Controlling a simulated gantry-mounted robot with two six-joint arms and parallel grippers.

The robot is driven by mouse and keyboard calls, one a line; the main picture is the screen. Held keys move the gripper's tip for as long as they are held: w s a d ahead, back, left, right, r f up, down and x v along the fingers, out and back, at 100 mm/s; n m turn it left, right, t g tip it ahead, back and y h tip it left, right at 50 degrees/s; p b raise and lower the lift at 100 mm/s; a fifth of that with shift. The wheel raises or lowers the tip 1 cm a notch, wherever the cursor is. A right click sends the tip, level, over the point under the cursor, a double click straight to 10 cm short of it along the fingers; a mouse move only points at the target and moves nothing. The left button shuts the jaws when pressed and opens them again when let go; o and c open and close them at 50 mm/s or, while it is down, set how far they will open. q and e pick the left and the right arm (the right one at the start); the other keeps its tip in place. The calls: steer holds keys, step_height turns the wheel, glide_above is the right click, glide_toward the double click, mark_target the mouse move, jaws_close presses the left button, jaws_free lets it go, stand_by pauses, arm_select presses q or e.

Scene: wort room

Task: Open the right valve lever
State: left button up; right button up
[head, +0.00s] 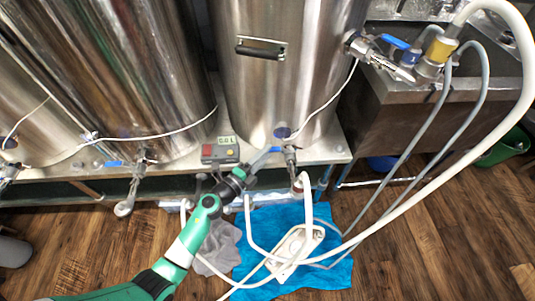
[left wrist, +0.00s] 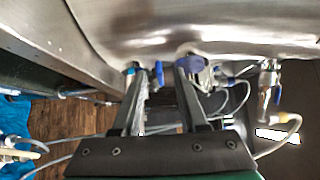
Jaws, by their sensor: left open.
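Steel tanks carry small valves with blue levers. My left gripper (head: 264,158) reaches in from the left, low in front of the middle tank (head: 285,70). It is close to that tank's lower valve (head: 291,155). In the left wrist view my left gripper (left wrist: 158,78) is open, and a blue lever (left wrist: 159,73) shows between its fingertips; I cannot tell whether they touch it. A higher valve with a blue lever (head: 395,41) sits at the upper right, away from the gripper. Another blue lever (head: 115,163) is on the left tank. My right gripper is not in view.
A grey control box (head: 220,152) stands on the ledge just left of the gripper. White hoses (head: 420,185) loop down to a blue cloth (head: 325,275) on the wooden floor. A steel sink (head: 390,90) is at the right.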

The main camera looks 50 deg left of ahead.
arm_select(q)
steer(key=shift+w, duration=0.7)
steer(key=shift+c, duration=0.3)
jaws_close()
stand_by(0.6)
